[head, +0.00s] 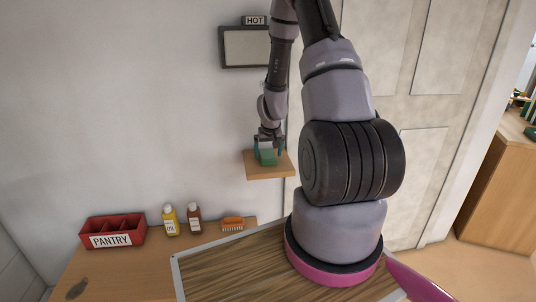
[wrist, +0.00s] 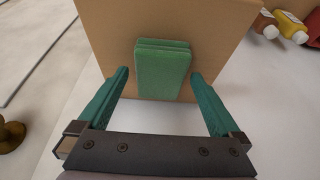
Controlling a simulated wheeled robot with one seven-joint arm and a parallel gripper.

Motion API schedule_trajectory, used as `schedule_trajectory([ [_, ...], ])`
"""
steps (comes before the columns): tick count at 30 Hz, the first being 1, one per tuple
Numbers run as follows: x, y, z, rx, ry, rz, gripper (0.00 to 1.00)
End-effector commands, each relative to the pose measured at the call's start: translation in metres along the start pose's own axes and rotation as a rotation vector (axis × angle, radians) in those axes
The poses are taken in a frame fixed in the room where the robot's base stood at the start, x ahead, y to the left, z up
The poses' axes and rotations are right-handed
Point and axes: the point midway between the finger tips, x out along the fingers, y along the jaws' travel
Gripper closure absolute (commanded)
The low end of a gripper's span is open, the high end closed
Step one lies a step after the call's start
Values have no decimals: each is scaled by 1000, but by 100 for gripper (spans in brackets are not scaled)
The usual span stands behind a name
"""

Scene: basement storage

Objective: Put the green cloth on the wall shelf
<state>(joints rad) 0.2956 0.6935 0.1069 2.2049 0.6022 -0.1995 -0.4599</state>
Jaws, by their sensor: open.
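The green cloth (wrist: 162,72) lies folded on the wall shelf (wrist: 215,30), near the shelf edge closest to my gripper in the wrist view. In the head view the small wooden wall shelf (head: 270,173) is fixed to the wall, and the green cloth (head: 265,156) shows on it, partly hidden by my gripper. My gripper (wrist: 162,82) is open, with one teal finger on each side of the cloth and a visible gap between each finger and the cloth. In the head view my gripper (head: 269,145) is at the shelf.
Below the shelf, a wooden counter (head: 110,272) holds a red pantry box (head: 113,231), a yellow oil bottle (head: 170,221), a brown bottle (head: 195,219) and an orange brush (head: 233,224). A dark-framed panel under a HOT sign (head: 254,20) hangs above the shelf. A door stands to the right.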

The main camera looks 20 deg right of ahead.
Motion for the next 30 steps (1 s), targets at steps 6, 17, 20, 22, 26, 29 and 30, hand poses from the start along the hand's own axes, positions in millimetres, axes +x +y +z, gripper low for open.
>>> schedule_trajectory([
  [6,-40,-1,-1,-2,5,0,0],
  [17,-103,-1,0,-3,3,0,0],
  [20,-111,-1,0,-2,2,0,0],
  [22,-118,-2,-1,1,5,-6,0],
  [26,-149,-15,-8,18,25,-47,0],
  [29,-195,-32,-13,39,50,-106,0],
  [30,-217,-39,-13,48,60,-133,0],
])
